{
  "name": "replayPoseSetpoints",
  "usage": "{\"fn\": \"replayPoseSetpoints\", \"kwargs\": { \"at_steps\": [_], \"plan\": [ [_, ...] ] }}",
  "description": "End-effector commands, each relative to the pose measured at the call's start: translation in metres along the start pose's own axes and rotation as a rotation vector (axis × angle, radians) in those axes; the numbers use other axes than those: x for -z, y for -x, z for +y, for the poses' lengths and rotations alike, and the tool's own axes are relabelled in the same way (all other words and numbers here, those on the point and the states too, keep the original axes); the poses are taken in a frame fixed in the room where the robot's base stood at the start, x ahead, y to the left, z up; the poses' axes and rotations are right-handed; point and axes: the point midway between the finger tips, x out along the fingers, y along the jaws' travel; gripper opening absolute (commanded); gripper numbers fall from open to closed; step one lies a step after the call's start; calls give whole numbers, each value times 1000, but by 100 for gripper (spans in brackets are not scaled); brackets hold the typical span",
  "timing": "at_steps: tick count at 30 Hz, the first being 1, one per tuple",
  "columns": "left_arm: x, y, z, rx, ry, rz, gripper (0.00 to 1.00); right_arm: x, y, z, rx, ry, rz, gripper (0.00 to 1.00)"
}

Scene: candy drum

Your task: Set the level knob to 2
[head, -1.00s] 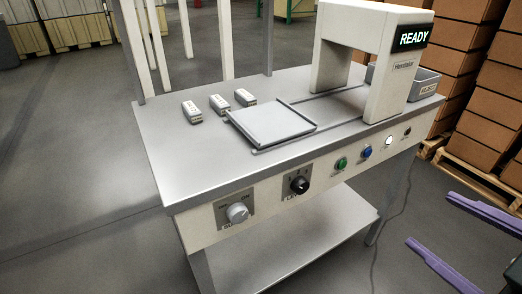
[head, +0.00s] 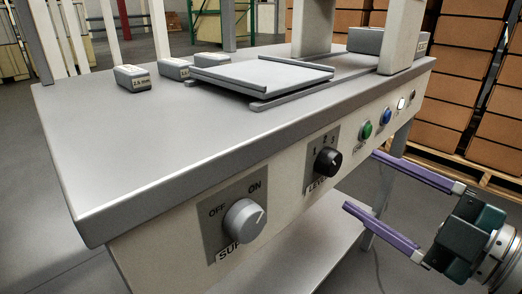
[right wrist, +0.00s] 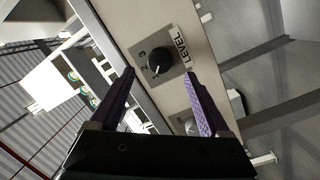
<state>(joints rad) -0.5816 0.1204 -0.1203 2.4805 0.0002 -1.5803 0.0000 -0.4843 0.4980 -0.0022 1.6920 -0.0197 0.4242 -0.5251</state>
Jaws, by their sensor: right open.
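The level knob (head: 327,162) is round and black, on a dark plate marked 1, 2, 3 on the bench's front panel. It also shows in the right wrist view (right wrist: 158,61), between and beyond the fingers. A white mark shows on its face, but I cannot tell for certain which number it points at. My right gripper (head: 359,180), with purple fingers, is open and empty to the right of the knob in the head view, apart from it. In the right wrist view its fingertips (right wrist: 160,72) frame the knob. My left gripper is not in view.
A grey supply knob (head: 244,221) marked OFF and ON sits left of the level knob. Green (head: 366,130) and blue (head: 386,117) buttons sit to its right. A tray (head: 260,75) and small labelled blocks (head: 132,78) lie on the bench top. A lower shelf (head: 290,262) runs beneath.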

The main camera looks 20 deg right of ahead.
Motion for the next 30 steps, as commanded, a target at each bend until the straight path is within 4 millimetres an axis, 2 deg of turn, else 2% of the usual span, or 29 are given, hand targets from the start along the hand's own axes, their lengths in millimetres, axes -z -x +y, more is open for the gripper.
{"fn": "replayPoseSetpoints", "kwargs": {
  "at_steps": [3,9,20,30],
  "plan": [
    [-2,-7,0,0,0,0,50,-1,-24,-1,-3,1,3,80],
    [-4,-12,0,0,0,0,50,-1,-46,-1,0,0,0,80],
    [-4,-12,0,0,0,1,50,0,-51,0,1,-1,-1,79],
    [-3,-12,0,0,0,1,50,0,-51,0,1,-1,-1,41]
  ]
}}
